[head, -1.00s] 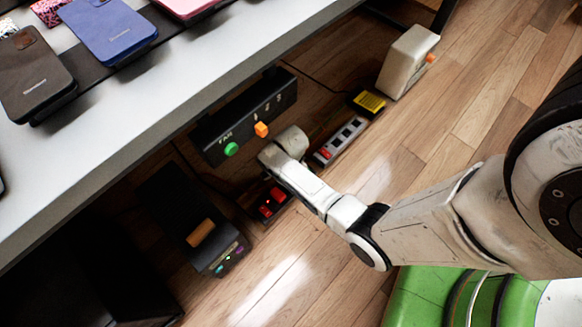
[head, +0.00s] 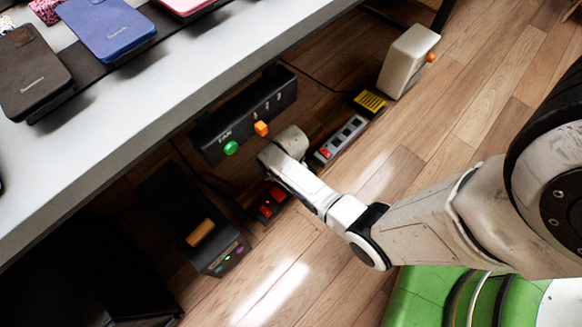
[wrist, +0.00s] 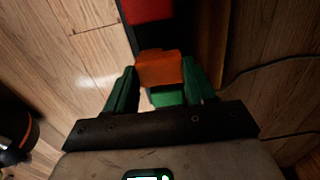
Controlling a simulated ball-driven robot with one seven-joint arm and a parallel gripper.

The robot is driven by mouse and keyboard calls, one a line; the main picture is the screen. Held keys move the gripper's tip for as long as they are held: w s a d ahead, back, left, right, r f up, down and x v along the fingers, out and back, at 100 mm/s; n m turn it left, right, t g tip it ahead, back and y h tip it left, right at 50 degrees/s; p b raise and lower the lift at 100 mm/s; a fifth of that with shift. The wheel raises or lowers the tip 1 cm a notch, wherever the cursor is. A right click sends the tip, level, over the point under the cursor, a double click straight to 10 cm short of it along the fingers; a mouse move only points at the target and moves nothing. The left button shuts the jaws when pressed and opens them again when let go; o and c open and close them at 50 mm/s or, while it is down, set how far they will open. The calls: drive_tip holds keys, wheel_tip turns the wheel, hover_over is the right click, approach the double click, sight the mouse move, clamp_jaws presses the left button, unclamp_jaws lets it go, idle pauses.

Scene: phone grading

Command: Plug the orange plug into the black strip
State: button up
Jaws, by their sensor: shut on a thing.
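The orange plug (wrist: 160,69) is between the green fingers of my gripper (wrist: 161,86) in the wrist view, and the gripper is shut on it. The black strip (wrist: 131,36) runs just beyond the plug, with a red part (wrist: 148,10) at the top of the picture. The plug overlaps the strip's near end in this view; I cannot tell whether it is seated in a socket. In the head view the black strip (head: 256,215) lies on the floor with red parts, partly behind my arm. My arm hides the fingers and plug there.
A grey strip (head: 352,130) with a red switch and a yellow-marked block (head: 369,102) lie beyond my arm. A dark box (head: 196,255) stands left of the black strip. A black panel with knobs (head: 215,138) is under the table edge (head: 200,95). A thin cable (wrist: 265,63) runs at right.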

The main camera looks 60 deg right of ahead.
drive_tip(key=shift+f+b, duration=0.85)
drive_tip(key=shift+f, duration=0.45)
idle(0.5)
drive_tip(key=o, duration=1.3)
wheel_tip(320, 180, up, 11)
drive_tip(key=p, duration=0.6)
drive_tip(key=shift+p, duration=0.35)
drive_tip(key=shift+f, duration=0.1)
